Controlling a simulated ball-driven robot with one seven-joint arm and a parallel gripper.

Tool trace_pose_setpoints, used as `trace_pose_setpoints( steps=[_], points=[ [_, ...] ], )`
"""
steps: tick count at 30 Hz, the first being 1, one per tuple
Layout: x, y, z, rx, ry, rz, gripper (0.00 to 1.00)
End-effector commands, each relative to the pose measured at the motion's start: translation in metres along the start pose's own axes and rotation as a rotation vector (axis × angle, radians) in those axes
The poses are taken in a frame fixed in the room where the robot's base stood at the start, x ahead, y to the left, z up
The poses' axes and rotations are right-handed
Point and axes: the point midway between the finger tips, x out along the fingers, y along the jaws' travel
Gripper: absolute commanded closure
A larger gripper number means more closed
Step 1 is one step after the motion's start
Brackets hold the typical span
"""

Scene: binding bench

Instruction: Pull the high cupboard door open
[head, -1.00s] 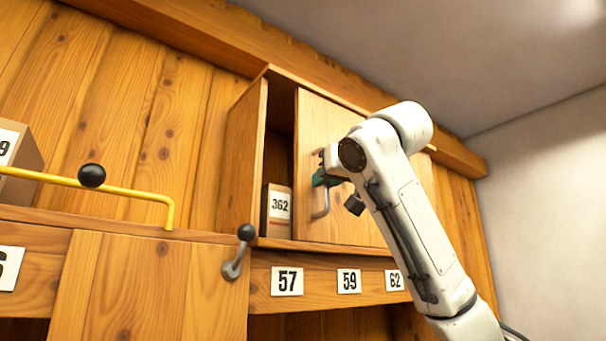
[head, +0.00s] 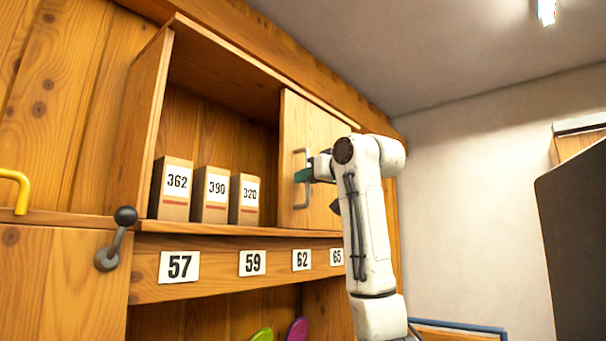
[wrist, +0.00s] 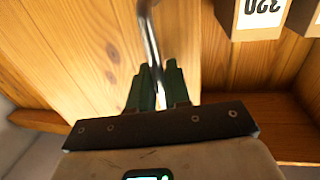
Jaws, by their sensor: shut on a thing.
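The high cupboard (head: 148,125) is on the wooden wall, its left part standing open. Its wooden door (head: 318,125) now covers only the right part of the opening. The grey bar handle (head: 303,204) stands upright near the door's left edge. My gripper (head: 303,175) is shut on the handle at about its middle. In the wrist view the handle (wrist: 149,35) runs down between the green fingers of my gripper (wrist: 158,92). The fingers hide the gripped part of the handle.
Boxes marked 362 (head: 172,190), 390 (head: 211,195) and 320 (head: 245,200) stand inside the cupboard. A ball-ended lever (head: 115,240) projects below left. A yellow rail (head: 22,190) is at far left. A dark panel (head: 575,230) stands at right.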

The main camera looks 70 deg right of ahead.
Motion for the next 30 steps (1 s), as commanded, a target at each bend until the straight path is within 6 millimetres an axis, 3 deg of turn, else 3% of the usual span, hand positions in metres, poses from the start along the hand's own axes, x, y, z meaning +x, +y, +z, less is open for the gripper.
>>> trace_pose_setpoints(
  steps=[9,10,13,23,30],
  points=[
    [-0.001,0.001,-0.001,0.000,0.002,0.001,1.00],
    [-0.001,0.001,-0.001,0.000,0.002,0.001,0.82],
    [-0.001,0.001,-0.001,0.000,0.002,0.001,0.72],
    [-0.005,0.000,0.000,0.000,0.004,0.000,0.72],
    [-0.043,0.000,0.002,0.000,0.007,0.000,0.72]
  ],
)
